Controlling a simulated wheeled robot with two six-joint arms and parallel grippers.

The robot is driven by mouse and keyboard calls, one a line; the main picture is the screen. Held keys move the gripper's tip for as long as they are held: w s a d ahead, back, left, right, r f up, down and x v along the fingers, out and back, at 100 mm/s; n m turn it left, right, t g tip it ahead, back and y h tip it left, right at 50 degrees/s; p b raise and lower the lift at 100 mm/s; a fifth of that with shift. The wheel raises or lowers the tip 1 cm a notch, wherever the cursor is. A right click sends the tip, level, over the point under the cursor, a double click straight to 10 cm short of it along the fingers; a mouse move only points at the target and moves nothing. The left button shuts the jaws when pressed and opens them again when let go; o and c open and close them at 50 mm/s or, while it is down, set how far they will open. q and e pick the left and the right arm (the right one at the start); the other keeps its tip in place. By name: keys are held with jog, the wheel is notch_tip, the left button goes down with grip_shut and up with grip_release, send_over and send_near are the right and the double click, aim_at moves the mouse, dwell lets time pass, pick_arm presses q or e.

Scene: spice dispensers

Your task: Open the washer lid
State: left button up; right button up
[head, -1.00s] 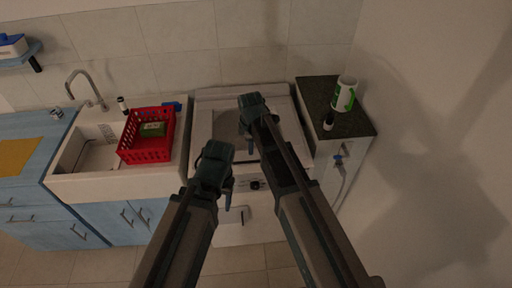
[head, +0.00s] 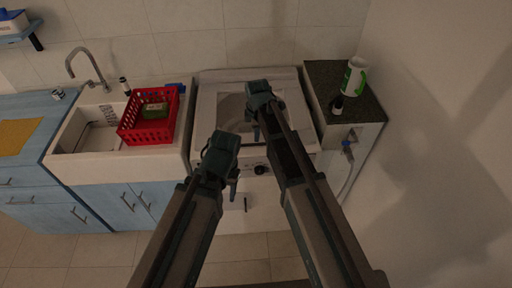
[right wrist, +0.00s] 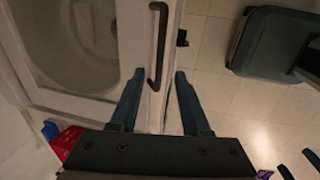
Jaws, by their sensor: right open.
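The white washer (head: 207,112) stands between the sink and a dark-topped cabinet. Its lid, with a greyish window (head: 231,108), lies shut and is partly hidden by my right arm. My right gripper (head: 255,128) is over the lid's front part. In the right wrist view, my right gripper (right wrist: 161,74) is open, with a dark lid handle (right wrist: 158,42) running into the gap between its fingertips. It is not clamped. My left gripper (head: 232,188) hangs in front of the washer's left front, apart from the lid; its jaws are unclear.
Left of the washer is a sink (head: 80,166) with a red basket (head: 149,127) at its right side. On the right, a dark countertop (head: 322,76) holds a white-green pitcher (head: 353,77) and a small dark bottle (head: 336,106). A wall closes off the right.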

aim_at(256, 144)
jog(key=f+b, duration=0.3)
jog(key=w+f+b, duration=0.1)
jog(key=f+b, duration=0.2)
jog(key=f, duration=0.1)
jog(key=shift+w+f, duration=0.1)
jog(key=shift+w, duration=0.1)
grip_shut()
dwell(1.2)
